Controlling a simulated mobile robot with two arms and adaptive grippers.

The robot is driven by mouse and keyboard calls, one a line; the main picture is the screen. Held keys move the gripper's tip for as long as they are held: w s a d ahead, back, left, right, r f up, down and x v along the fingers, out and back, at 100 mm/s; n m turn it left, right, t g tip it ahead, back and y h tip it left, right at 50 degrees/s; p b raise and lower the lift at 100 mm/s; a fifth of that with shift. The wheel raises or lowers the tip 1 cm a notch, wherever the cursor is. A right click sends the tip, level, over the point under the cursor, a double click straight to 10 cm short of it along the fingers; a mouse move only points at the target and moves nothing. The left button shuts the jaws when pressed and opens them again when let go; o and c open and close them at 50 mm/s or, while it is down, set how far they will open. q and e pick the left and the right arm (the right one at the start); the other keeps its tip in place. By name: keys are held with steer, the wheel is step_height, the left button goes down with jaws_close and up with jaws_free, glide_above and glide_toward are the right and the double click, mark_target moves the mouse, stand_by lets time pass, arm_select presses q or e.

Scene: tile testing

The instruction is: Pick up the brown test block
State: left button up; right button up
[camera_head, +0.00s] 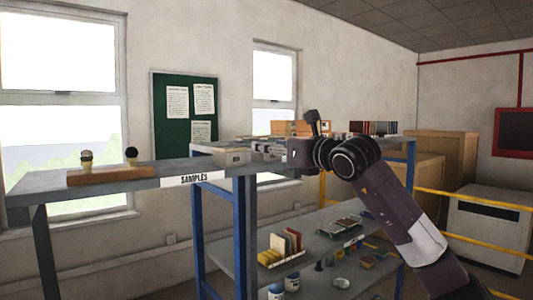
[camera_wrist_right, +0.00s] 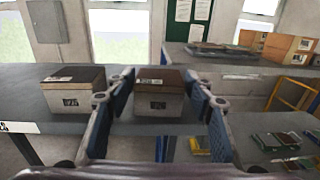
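In the right wrist view, a block with a brown top and a pale grey labelled front (camera_wrist_right: 160,104) sits on a grey shelf (camera_wrist_right: 60,122). My right gripper (camera_wrist_right: 160,78) is open, with one blue-padded finger on each side of this block. Gaps show between the block and both pads. A similar brown-topped block (camera_wrist_right: 74,94) stands to its left, outside the fingers. In the head view my right arm comes in from the right, and its gripper (camera_head: 264,150) is at the right end of the shelf marked SAMPLES (camera_head: 192,179). My left gripper is not in view.
A wooden board (camera_head: 110,176) with two small round-topped items lies on the left of the shelf. A rack's lower shelf (camera_head: 325,247) holds colored tiles and jars. Yellow rails (camera_head: 460,240) and a white cabinet (camera_head: 492,222) stand at the right.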

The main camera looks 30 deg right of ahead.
steer(key=shift+r, duration=0.1)
steer(key=c, duration=1.1)
steer(key=shift+o, duration=0.2)
steer(key=shift+r, duration=0.1)
